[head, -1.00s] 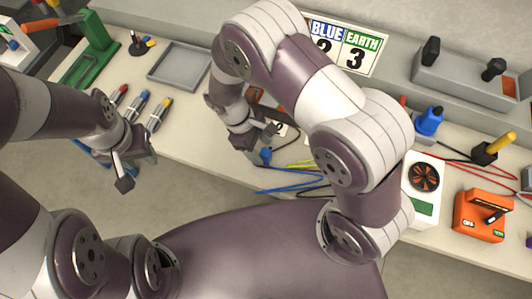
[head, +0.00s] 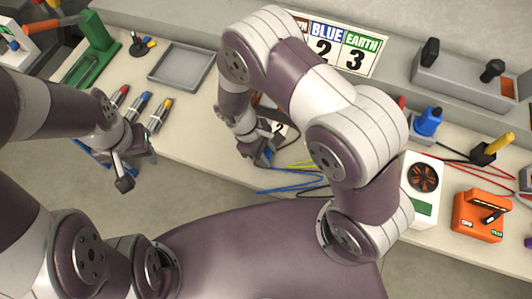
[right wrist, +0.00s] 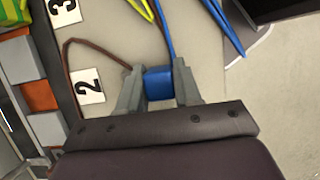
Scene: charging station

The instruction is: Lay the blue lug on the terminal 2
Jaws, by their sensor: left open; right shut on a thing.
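My right gripper (right wrist: 158,86) is shut on the blue lug (right wrist: 158,84), a small blue block with a blue cable running from it. In the head view the right gripper (head: 262,152) is low over the front of the bench, beneath my arm. A white card marked 2 (right wrist: 88,85) lies left of the gripper in the right wrist view, beside a row of orange and grey terminal blocks (right wrist: 38,95). I cannot tell which block is terminal 2; my arm mostly hides the row in the head view. My left gripper (head: 136,170) is open and empty, off the bench's front edge.
Yellow and blue cables (head: 295,178) lie near the bench's front edge, and a brown cable (right wrist: 95,45) runs close to the card. A grey tray (head: 181,68) and several coloured tools (head: 140,104) are on the left. A fan box (head: 423,182) stands on the right.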

